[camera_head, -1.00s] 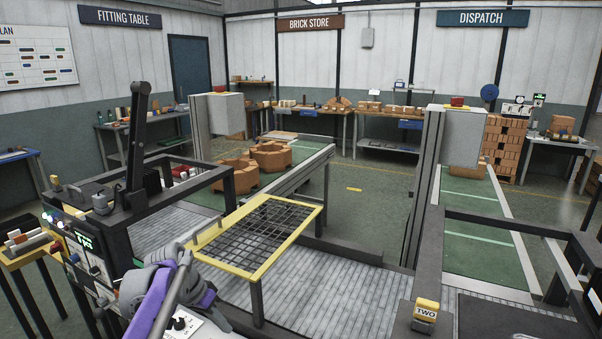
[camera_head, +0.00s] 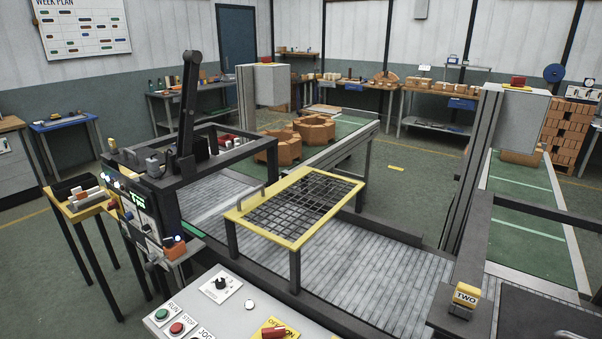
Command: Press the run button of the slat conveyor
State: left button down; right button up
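The slat conveyor (camera_head: 375,285) is a bed of grey slats running from the left machine toward the lower right. A light grey control panel (camera_head: 225,318) stands at its near side, at the bottom of the head view. The run button (camera_head: 162,314) is green, beside the label RUN on the panel's left part. A red stop button (camera_head: 177,328) sits just right of and below it. A black knob (camera_head: 222,283) and a white round button or lamp (camera_head: 249,305) are farther up the panel. Neither of my grippers shows now.
A yellow-framed mesh guard (camera_head: 236,215) stands over the slats. A yellow block with a red top (camera_head: 273,332) is on the panel's right. A dark machine with a green display (camera_head: 138,201) stands left. A yellow TWO block (camera_head: 465,295) sits on the frame at right.

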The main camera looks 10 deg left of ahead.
aim_at(162, 314)
jog(key=u, duration=1.5)
